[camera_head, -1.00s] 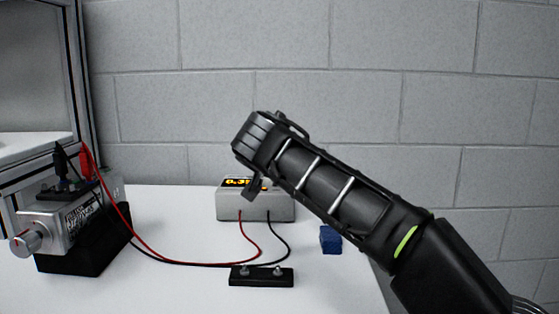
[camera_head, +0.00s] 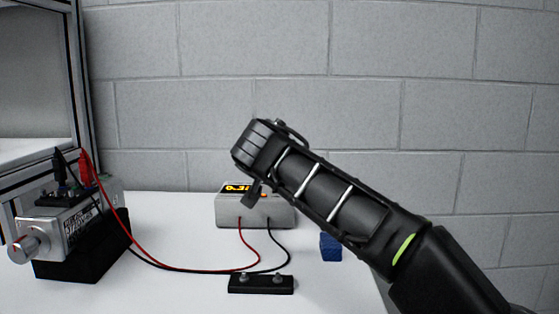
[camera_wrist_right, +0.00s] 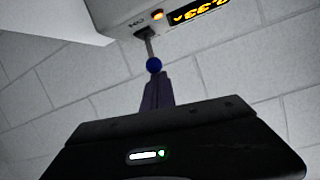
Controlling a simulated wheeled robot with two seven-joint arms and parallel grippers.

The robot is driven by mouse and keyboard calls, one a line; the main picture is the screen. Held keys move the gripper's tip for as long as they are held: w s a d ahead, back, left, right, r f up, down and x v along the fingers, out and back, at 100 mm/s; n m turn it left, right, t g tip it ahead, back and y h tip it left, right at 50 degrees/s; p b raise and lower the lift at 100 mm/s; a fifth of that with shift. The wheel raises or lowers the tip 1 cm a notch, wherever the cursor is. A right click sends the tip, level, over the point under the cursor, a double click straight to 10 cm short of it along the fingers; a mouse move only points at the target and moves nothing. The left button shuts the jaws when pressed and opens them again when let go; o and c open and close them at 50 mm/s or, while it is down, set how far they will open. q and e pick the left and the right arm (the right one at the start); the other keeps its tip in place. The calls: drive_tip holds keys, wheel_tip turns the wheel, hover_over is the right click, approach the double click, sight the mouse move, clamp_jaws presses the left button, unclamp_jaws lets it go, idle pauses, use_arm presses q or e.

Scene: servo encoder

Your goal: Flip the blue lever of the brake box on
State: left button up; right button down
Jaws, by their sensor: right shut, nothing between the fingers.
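The brake box is a grey box (camera_head: 256,213) with a lit yellow display, standing on the white table; the arm hides part of its top in the head view. In the right wrist view the box (camera_wrist_right: 190,7) is at the top edge, with yellow digits and a small orange light. Its lever, a thin stalk with a blue ball (camera_wrist_right: 153,65), sticks out beside a label. My right gripper (camera_head: 251,196) is shut and empty, above and in front of the box. In the wrist view its fingertips (camera_wrist_right: 155,82) point at the ball, very close; contact is unclear. My left gripper is out of view.
A motor-like unit (camera_head: 65,225) on a black block stands at left. Red and black wires (camera_head: 150,250) loop across the table. A black terminal bar (camera_head: 261,284) lies in front of the box, and a blue block (camera_head: 330,247) to its right.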

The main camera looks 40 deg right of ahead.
drive_tip(key=v, duration=0.6)
drive_tip(key=shift+s+a, duration=0.15)
drive_tip(key=shift+s, duration=0.05)
drive_tip(key=shift+r, duration=0.15)
